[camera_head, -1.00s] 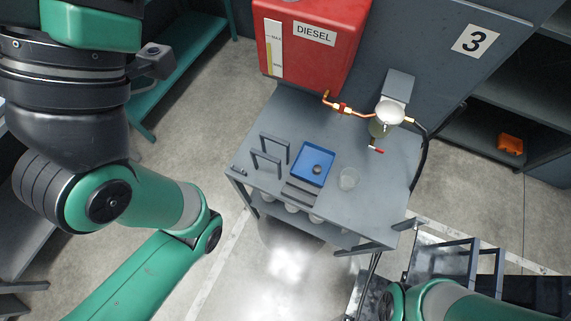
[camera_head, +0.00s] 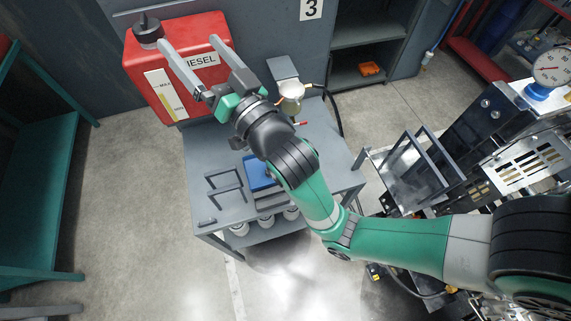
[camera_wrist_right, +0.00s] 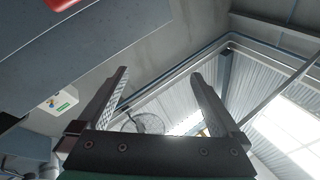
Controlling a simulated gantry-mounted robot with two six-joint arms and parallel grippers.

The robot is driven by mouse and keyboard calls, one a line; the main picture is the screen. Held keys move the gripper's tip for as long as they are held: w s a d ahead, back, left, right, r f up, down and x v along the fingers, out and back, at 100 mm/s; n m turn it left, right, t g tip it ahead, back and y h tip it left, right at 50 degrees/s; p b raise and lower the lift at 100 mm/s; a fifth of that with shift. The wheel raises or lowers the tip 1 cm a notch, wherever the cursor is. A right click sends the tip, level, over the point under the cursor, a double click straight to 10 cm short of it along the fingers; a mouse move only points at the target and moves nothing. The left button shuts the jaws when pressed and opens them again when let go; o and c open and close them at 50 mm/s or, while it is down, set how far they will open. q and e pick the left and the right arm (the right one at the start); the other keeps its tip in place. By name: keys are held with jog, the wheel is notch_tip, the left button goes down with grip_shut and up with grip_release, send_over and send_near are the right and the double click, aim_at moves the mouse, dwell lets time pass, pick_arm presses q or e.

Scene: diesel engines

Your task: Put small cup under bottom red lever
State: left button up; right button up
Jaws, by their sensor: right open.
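My right gripper (camera_head: 190,43) is open and empty, raised in front of the red DIESEL tank (camera_head: 207,75). In the right wrist view its two fingers (camera_wrist_right: 160,85) stand wide apart with nothing between them. The bottom red lever (camera_head: 301,124) sticks out below the pale filter bowl (camera_head: 291,90), to the right of my right wrist. The clear small cup that stood on the table top does not show now; my right arm covers that part of the table. My left gripper is out of view.
The grey table (camera_head: 205,157) carries a blue tray (camera_head: 258,172), partly behind my arm, and a dark bracket rack (camera_head: 225,185). Several white cups (camera_head: 266,221) stand on its lower shelf. Engine parts crowd the right side. Floor is clear at left.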

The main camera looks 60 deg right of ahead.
jog(key=s+d+f+m+g+h, duration=0.1)
jog(key=d+f+g, duration=0.2)
jog(key=f, duration=0.7)
jog(key=s+d+f+g, duration=0.2)
jog(key=f, duration=0.8)
jog(key=s+d+f+g, duration=0.1)
jog(key=s+f+g, duration=0.1)
jog(key=s+f, duration=0.3)
jog(key=s+d+f+g, duration=0.1)
jog(key=s+d+f, duration=0.1)
jog(key=s+f, duration=0.3)
jog(key=s+d+f+g+h, duration=0.1)
jog(key=s+f, duration=0.4)
jog(key=f, duration=0.6)
jog(key=shift+d+n+g, duration=0.15)
jog(key=shift+n+g, duration=0.25)
jog(key=shift+g, duration=0.4)
jog(key=x, duration=0.6)
jog(key=shift+w+d, duration=0.1)
jog(key=shift+w, duration=0.05)
jog(key=shift+f+b+x, duration=0.15)
jog(key=shift+b+x, duration=0.1)
jog(key=shift+x, duration=1.1)
jog(key=shift+f+b+x, duration=0.15)
jog(key=shift+b+x, duration=0.05)
jog(key=shift+x, duration=1.2)
jog(key=c, duration=1.2)
